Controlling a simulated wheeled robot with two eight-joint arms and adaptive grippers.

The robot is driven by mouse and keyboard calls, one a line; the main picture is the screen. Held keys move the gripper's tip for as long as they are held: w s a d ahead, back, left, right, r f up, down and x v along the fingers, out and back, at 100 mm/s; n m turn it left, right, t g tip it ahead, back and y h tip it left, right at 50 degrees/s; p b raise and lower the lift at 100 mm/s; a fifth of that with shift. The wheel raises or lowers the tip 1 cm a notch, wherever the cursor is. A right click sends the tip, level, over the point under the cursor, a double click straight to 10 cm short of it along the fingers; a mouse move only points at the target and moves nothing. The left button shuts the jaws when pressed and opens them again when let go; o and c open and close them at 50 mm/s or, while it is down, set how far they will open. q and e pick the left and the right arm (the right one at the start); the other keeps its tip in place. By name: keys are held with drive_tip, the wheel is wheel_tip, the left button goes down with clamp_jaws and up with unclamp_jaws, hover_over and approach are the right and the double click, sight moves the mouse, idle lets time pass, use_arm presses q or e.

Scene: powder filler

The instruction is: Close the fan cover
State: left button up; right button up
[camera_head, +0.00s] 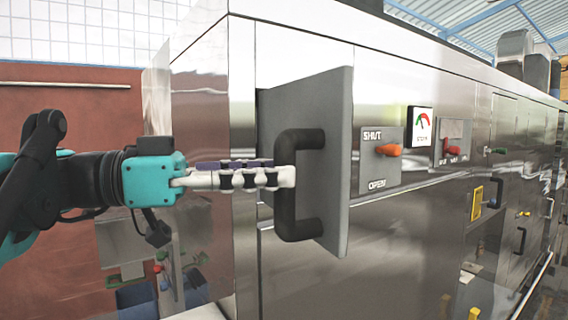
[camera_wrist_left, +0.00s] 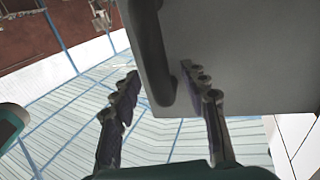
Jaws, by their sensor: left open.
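The fan cover (camera_head: 335,200) is a flat grey panel that stands out at an angle from the front of the steel machine, so it is ajar. It carries a black bar handle (camera_head: 285,190). My left gripper (camera_head: 285,176) is open, its fingers level with the middle of the handle. In the left wrist view the cover (camera_wrist_left: 235,60) fills the upper right. The handle (camera_wrist_left: 150,50) comes down between the fingertips of the open gripper (camera_wrist_left: 165,82). I cannot tell whether a finger touches it. My right gripper is not in view.
Right of the cover, the steel machine (camera_head: 380,70) has an orange lever (camera_head: 388,150) between SHUT and OPEN labels, a gauge (camera_head: 420,128) and a red switch (camera_head: 452,150). More handles line its front farther right. A red-brown wall (camera_head: 60,200) stands behind my left arm.

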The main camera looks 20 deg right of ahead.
use_arm(q)
drive_tip(key=shift+s+d+r, duration=0.1)
drive_tip(key=shift+s+d, duration=0.15)
drive_tip(key=shift+d, duration=0.7)
drive_tip(key=shift+w+d, duration=0.15)
drive_tip(key=shift+d, duration=0.1)
clamp_jaws()
